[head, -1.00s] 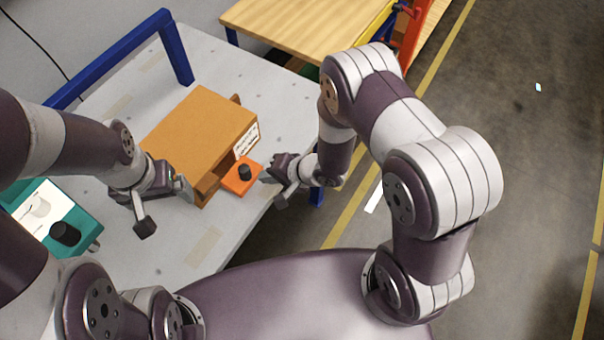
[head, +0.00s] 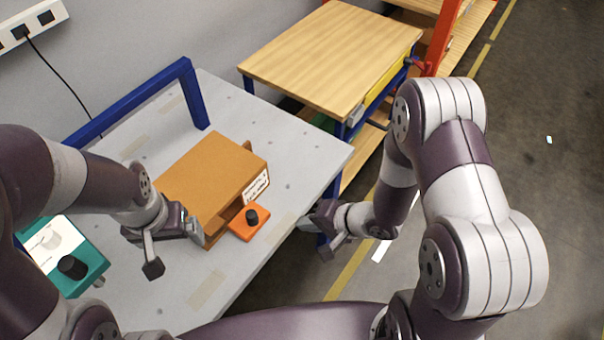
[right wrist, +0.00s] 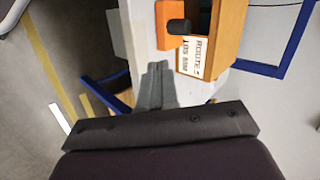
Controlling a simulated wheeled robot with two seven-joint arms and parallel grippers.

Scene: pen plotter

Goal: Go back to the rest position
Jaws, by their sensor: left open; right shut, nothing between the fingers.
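My left gripper (head: 176,249) is open at the front left of the brown box (head: 214,174) in the head view, one finger close to the box's front edge. My right gripper (head: 311,229) is shut and empty off the table's right edge, apart from the orange piece. Its closed fingers (right wrist: 156,84) show in the right wrist view. The orange piece (head: 247,230) with a black knob (head: 252,216) sticks out at the box's front. A white printed label (head: 256,187) is on the box, and the label (right wrist: 193,55) also shows in the right wrist view.
A teal device (head: 90,262) with a black knob stands at the table's left. The grey table (head: 290,160) has a blue frame (head: 186,92) at its back. A wooden-topped bench (head: 335,55) stands behind. Open floor (head: 545,200) lies to the right.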

